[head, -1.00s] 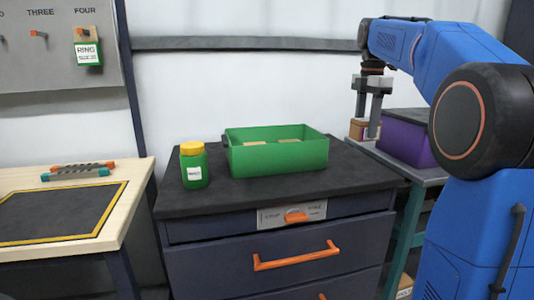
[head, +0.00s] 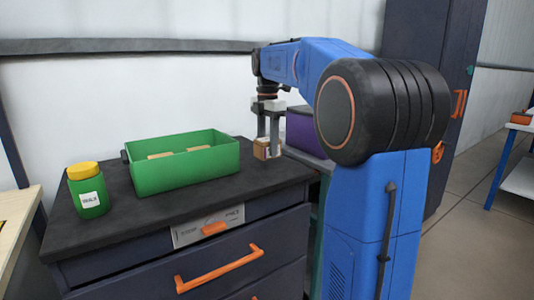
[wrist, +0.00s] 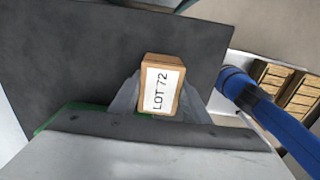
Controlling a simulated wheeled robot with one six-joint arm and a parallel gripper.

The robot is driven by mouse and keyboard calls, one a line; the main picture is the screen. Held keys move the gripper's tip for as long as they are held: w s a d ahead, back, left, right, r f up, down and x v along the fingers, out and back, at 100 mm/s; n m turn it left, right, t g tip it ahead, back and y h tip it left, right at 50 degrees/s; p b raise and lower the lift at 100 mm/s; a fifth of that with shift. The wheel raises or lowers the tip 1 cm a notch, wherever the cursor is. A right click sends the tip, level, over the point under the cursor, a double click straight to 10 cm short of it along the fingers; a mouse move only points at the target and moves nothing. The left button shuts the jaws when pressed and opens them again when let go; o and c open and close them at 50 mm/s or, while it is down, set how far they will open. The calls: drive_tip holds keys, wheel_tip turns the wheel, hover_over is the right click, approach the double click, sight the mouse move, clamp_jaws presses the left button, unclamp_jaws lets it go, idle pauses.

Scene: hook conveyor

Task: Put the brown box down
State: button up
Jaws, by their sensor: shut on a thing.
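The small brown box (head: 259,150) is held between the fingers of my gripper (head: 268,147) in the head view. It is by the right end of the dark cabinet top (head: 233,186), to the right of the green bin. In the wrist view the brown box (wrist: 161,86) shows a white label reading "LOT 72", with a grey finger on each side and the dark top behind it. I cannot tell whether its underside touches the top. The fingers partly hide the box in the head view.
A green bin (head: 185,176) with brown items inside and a green jar with a yellow lid (head: 88,190) stand on the cabinet top. A purple bin (head: 303,135) is behind on the right. Brown boxes (wrist: 297,98) show at the right in the wrist view. The cabinet's front right is clear.

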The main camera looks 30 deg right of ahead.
sight(268, 152)
drive_tip(key=shift+f, duration=1.45)
drive_tip(key=shift+f, duration=0.15)
drive_tip(key=o, duration=1.1)
wheel_tip(268, 152, up, 12)
drive_tip(key=shift+r, duration=0.15)
drive_tip(key=shift+s, duration=0.1)
